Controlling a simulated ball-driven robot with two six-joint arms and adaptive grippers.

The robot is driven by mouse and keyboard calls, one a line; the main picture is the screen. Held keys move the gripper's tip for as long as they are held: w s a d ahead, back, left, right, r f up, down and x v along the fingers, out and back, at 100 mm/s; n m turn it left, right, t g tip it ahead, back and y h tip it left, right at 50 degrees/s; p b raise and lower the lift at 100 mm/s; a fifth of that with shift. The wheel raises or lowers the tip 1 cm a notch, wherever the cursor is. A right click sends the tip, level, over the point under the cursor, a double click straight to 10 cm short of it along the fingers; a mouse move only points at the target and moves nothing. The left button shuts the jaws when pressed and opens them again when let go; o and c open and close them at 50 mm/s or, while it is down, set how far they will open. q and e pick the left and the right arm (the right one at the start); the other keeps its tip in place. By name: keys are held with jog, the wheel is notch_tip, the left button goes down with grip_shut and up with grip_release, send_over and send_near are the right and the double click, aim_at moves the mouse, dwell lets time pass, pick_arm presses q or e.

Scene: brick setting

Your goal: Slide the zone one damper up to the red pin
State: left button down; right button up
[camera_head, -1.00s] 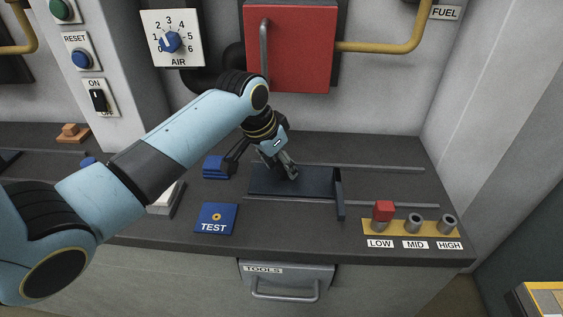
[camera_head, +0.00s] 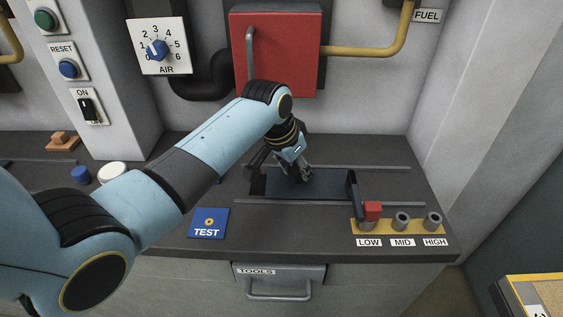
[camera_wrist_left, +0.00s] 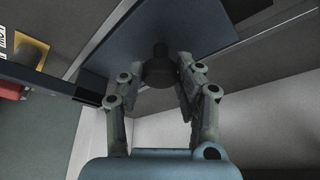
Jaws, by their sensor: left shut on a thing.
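The zone one damper (camera_head: 330,184) is a dark blue-grey plate lying between two rails on the counter, with an upright bar (camera_head: 352,195) at its right end. The red pin (camera_head: 372,209) stands at the LOW hole, just right of the bar's front end; I cannot tell whether they touch. My left gripper (camera_head: 305,177) is over the plate, shut on the damper's dark knob. In the left wrist view the fingers (camera_wrist_left: 160,85) sit either side of the knob (camera_wrist_left: 160,68), and the red pin (camera_wrist_left: 10,90) shows at the left edge. My right gripper is not in view.
Empty MID (camera_head: 401,222) and HIGH (camera_head: 432,221) sockets stand right of the pin. A dark opening (camera_head: 257,183) shows left of the plate. A blue TEST plate (camera_head: 208,222) lies at the front left. A red box (camera_head: 275,55) hangs on the wall behind.

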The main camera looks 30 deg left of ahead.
pick_arm(q)
jog(key=c, duration=0.9)
grip_release()
jog(key=shift+r, duration=0.2)
jog(key=v, duration=1.1)
jog(key=shift+s+a+r, duration=0.15)
jog(key=shift+s+r, duration=0.1)
jog(key=shift+s, duration=0.05)
